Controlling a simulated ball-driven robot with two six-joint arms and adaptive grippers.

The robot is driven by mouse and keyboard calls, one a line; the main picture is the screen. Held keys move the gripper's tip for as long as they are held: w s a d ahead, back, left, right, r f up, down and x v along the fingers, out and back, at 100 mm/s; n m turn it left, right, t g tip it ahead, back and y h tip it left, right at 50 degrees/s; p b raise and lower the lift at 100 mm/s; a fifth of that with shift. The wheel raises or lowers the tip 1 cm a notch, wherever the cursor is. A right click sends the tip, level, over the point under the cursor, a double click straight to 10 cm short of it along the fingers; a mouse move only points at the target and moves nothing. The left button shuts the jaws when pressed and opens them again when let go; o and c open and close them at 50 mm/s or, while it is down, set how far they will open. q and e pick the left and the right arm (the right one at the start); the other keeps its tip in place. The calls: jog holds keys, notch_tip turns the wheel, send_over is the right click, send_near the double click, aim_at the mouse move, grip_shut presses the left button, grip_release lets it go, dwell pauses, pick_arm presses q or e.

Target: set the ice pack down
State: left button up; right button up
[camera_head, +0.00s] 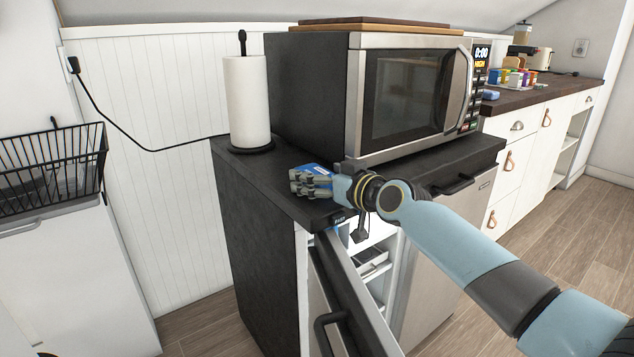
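The blue ice pack (316,169) shows at the front left part of the dark cabinet top, beside the microwave. My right gripper (297,182) reaches in from the right and its fingers are around the pack, seemingly closed on it. The fingers cover much of the pack. I cannot tell whether the pack touches the cabinet top (240,172) or hangs just above it. My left gripper is not in view.
A microwave (405,95) stands right behind my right gripper. A paper towel roll (247,102) stands at the back left. Below, a fridge door (345,290) stands open. A wire basket (50,170) is at the left. The cabinet top's left front strip is clear.

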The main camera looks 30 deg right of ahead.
jog(key=shift+r, duration=0.15)
jog(key=c, duration=1.5)
